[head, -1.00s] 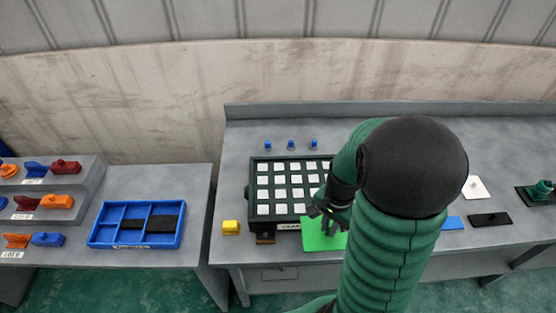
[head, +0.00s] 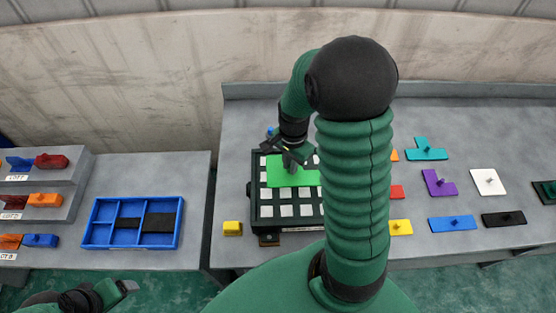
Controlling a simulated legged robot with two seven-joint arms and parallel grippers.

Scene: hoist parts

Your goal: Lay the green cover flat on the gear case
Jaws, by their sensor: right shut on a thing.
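The green cover (head: 281,177), a bright flat plate, is over the upper middle of the gear case (head: 252,200). The gear case is a dark green frame with rows of white squares. My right gripper (head: 291,168) is shut on the cover from above. I cannot tell whether the cover touches the case or hovers just over it. Its right end is partly hidden behind my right arm. My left gripper (head: 125,288) shows at the bottom left, away from the case; its jaw opening is unclear.
A yellow block (head: 232,228) sits left of the case. To the right lie teal (head: 427,150), purple (head: 439,184), white (head: 488,182), blue (head: 453,224) and black (head: 503,219) plates. A blue tray (head: 98,222) is on the left table. My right arm hides part of the bench.

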